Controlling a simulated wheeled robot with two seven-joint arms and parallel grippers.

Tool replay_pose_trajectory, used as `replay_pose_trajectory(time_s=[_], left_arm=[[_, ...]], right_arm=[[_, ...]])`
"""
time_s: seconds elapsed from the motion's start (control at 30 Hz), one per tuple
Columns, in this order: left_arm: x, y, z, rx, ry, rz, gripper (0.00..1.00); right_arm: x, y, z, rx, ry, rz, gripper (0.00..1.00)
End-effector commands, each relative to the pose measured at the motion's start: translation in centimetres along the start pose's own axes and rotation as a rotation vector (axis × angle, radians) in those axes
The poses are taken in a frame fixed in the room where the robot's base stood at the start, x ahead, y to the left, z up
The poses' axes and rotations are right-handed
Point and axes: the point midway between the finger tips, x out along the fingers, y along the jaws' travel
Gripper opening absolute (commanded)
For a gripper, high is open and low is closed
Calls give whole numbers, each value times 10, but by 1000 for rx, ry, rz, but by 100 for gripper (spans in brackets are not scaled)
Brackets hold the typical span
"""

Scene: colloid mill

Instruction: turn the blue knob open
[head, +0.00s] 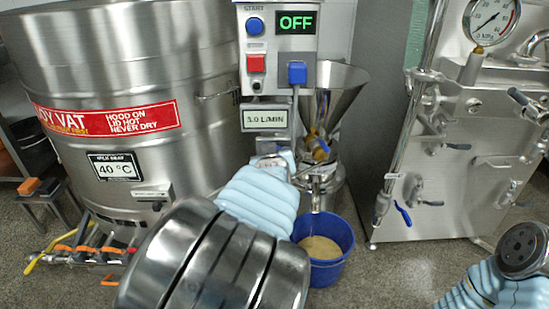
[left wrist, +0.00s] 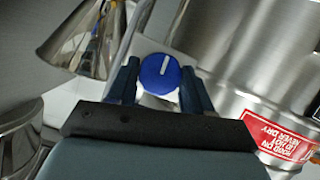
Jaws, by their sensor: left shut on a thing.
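The blue knob (left wrist: 159,73) is round with a white pointer line. In the left wrist view it sits between the two dark blue fingers of my left gripper (left wrist: 159,88), which is shut on it. The white line stands near upright in that view, slightly tilted. In the head view my left gripper (head: 284,160) is at the lower part of the mill's control column, just below the 3.0 L/MIN display (head: 266,118), and hides most of the knob. My right arm shows at the lower right; its gripper is out of view.
A steel hopper (head: 336,88) and blue bucket (head: 324,247) stand right. A large vat (head: 130,75) is left, a steel machine (head: 460,150) right.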

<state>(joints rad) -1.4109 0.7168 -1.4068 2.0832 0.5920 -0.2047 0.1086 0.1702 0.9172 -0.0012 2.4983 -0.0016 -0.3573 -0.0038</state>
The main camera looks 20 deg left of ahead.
Motion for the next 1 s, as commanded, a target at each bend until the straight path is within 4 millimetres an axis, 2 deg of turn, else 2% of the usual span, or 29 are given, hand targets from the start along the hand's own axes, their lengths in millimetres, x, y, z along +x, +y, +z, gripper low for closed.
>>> replay_pose_trajectory(time_s=[0.47, 1.0], left_arm=[[2, -4, 3, -426, -24, 172, 20], [3, -7, 4, -808, -44, 328, 20]], right_arm=[[27, 7, 2, -2, -7, -5, 0], [82, 24, 3, -2, -6, -11, 0]])
